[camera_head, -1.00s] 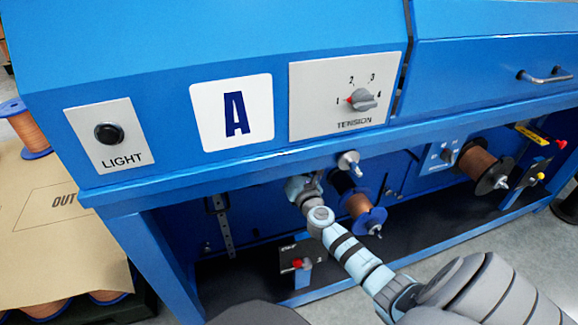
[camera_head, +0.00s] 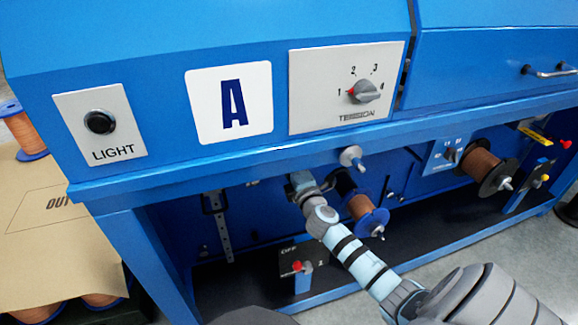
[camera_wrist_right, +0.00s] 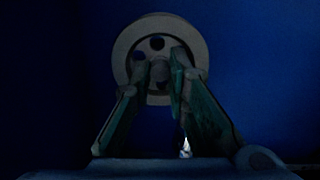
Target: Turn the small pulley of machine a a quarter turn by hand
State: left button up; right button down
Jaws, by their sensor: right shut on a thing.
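Machine A is the blue cabinet with the white "A" sign (camera_head: 231,103). My right arm reaches in under its front ledge in the head view, with the gripper end below the sign and its fingertips hidden there. In the right wrist view a grey pulley wheel (camera_wrist_right: 127,55) with round holes faces the camera, dark and poorly lit. My right gripper (camera_wrist_right: 166,78) is shut on the pulley's middle, with one finger on each side of the hub. The pulley itself cannot be made out in the head view. My left gripper is not in view.
A grey knob (camera_head: 351,157) and a blue-flanged copper spool (camera_head: 363,208) are close right of my right arm. Below left is a small switch panel (camera_head: 298,258). The tension dial (camera_head: 364,91) and light button (camera_head: 100,122) are above. Another spool (camera_head: 482,165) is farther right.

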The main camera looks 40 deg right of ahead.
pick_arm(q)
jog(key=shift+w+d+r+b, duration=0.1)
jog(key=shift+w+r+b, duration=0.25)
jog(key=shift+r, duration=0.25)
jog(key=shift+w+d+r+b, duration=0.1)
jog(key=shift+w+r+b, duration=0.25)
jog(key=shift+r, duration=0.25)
pick_arm(e)
jog(key=shift+f+m, duration=0.1)
jog(key=shift+m, duration=1.8)
jog(key=c, duration=1.6)
grip_release()
jog(key=shift+o, duration=0.2)
jog(key=v, duration=1.2)
